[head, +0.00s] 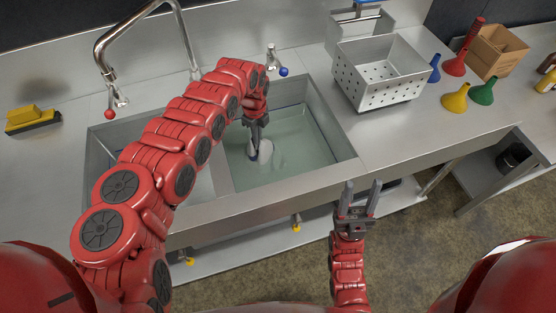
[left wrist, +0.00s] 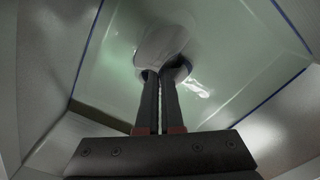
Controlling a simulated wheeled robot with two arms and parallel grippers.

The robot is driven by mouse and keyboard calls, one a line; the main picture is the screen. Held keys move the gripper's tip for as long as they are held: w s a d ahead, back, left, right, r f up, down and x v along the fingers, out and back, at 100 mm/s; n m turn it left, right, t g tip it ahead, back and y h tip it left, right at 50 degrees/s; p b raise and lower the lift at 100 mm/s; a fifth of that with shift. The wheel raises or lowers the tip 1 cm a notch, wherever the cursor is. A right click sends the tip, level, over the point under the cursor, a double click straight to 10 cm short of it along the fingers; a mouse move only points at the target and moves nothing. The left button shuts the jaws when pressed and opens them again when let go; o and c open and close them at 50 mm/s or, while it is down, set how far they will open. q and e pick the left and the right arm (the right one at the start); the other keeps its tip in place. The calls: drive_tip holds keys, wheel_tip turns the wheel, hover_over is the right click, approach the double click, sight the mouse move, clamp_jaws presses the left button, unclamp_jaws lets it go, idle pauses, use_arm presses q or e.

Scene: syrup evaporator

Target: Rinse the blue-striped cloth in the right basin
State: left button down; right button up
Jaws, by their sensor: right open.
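The right basin (head: 318,150) of the steel sink holds greenish water, and it fills much of the left wrist view (left wrist: 110,85). My left gripper (head: 254,152) points down into this basin, its fingers close together. The whitish cloth (head: 265,150) is at its fingertips, at or in the water. In the left wrist view the fingers (left wrist: 160,78) end against the pale cloth (left wrist: 165,43), which is bunched around the tips. Its blue stripes are hard to make out. My right gripper (head: 360,200) is open and empty in front of the counter, low and right of the basin.
A tap (head: 140,35) arches over the left basin, partly hidden by my left arm.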

use_arm(q)
drive_tip(key=d+r+p, duration=0.2)
drive_tip(key=r+p, duration=0.2)
drive_tip(key=r, duration=0.6)
drive_tip(key=w+d+r+p, duration=0.1)
drive_tip(key=r+p, duration=0.4)
drive_tip(key=r, duration=0.6)
drive_tip(key=d+r+p, duration=0.3)
drive_tip(key=r+p, duration=0.1)
drive_tip(key=r, duration=0.7)
drive_tip(key=shift+w+r, duration=0.2)
drive_tip(key=shift+w, duration=0.1)
drive_tip(key=shift+r, duration=0.1)
